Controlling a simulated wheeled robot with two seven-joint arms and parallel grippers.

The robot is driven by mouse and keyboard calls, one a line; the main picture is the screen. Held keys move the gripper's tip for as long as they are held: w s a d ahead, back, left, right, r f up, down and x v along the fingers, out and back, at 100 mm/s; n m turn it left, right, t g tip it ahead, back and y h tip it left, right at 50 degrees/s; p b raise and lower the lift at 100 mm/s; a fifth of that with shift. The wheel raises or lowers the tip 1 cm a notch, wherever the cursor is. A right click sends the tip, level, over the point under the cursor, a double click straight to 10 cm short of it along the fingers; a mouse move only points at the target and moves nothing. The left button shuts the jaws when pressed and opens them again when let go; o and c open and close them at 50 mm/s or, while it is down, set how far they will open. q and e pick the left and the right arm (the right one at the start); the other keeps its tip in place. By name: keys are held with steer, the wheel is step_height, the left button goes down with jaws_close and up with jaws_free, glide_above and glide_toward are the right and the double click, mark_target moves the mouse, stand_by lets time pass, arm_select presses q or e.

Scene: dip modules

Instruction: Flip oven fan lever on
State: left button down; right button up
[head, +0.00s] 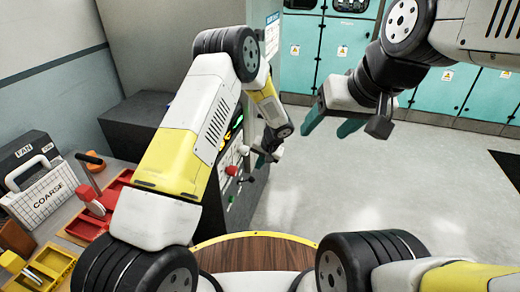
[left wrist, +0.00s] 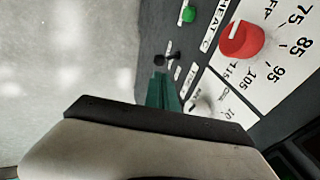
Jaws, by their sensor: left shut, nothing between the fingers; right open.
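The oven's dark control panel shows in the head view (head: 222,188) and fills the right of the left wrist view. A small black lever (left wrist: 167,58) sticks out from it, just beyond my left fingertips. I cannot tell whether they touch, nor read the label beside the lever clearly. My left gripper (left wrist: 160,78) is shut and empty, with its teal fingers together; it also shows in the head view (head: 262,160). My right gripper (head: 332,122) is open and empty, hanging in the air away from the panel.
A red dial (left wrist: 242,40) and a green button (left wrist: 188,14) sit on the panel near the lever. A bench at left holds a white COARSE box (head: 42,195), a black FAN box (head: 24,150) and red and yellow trays. Open floor lies right of the oven.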

mark_target(252, 178)
arm_select(q)
steer(key=x, duration=0.9)
steer(key=shift+d+f, duration=0.1)
steer(key=shift+f, duration=0.05)
steer(key=d+f+t+y, duration=0.2)
steer(key=f+y, duration=0.3)
steer(key=f, duration=0.3)
steer(key=shift+s+d+f+m+y, duration=0.2)
steer(key=shift+s+d+m+y, duration=0.1)
steer(key=shift+s+d, duration=0.2)
steer(key=shift+r, duration=0.8)
